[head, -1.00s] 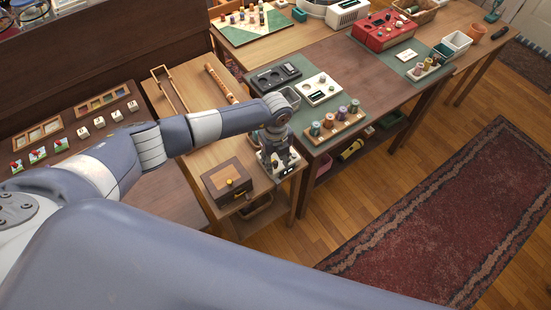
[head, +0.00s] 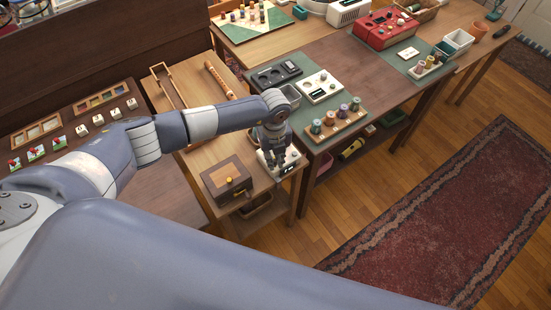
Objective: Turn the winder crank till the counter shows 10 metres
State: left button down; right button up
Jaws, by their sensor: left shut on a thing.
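The winder is a small white box (head: 291,162) with a dark display on its front, at the right end of the light wooden bench. The figures on the display are too small to read. My left gripper (head: 271,151) points down over the winder, shut at its crank. The crank itself is hidden by the gripper. My right gripper is out of view.
A wooden box with an orange knob (head: 228,180) stands just left of the winder. A rack of thread spools (head: 337,121) and a white panel (head: 318,87) are on the darker table (head: 365,81) to the right. A red rug (head: 430,220) lies on the floor.

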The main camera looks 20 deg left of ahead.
pick_arm(q)
jog(key=m+b, duration=0.1)
jog(key=m, duration=0.1)
jog(key=shift+a+f+m+b, duration=0.15)
jog(key=shift+a+m+b, duration=0.15)
jog(key=shift+m+b, duration=0.1)
jog(key=m+b, duration=0.2)
jog(key=m, duration=0.1)
jog(key=shift+a+m+b, duration=0.3)
jog(key=shift+a+b, duration=0.05)
jog(key=m+b, duration=0.1)
jog(key=m, duration=0.1)
jog(key=m+b, duration=0.1)
jog(key=b, duration=0.1)
jog(key=shift+w+a+m, duration=0.15)
jog(key=shift+a+m, duration=0.25)
jog(key=shift+w+a+m+b, duration=0.1)
jog(key=shift+a+m+b, duration=0.05)
jog(key=shift+m+b, duration=0.75)
jog(key=shift+r, duration=0.2)
jog(key=c, duration=1.6)
grip_release()
jog(key=shift+o, duration=0.2)
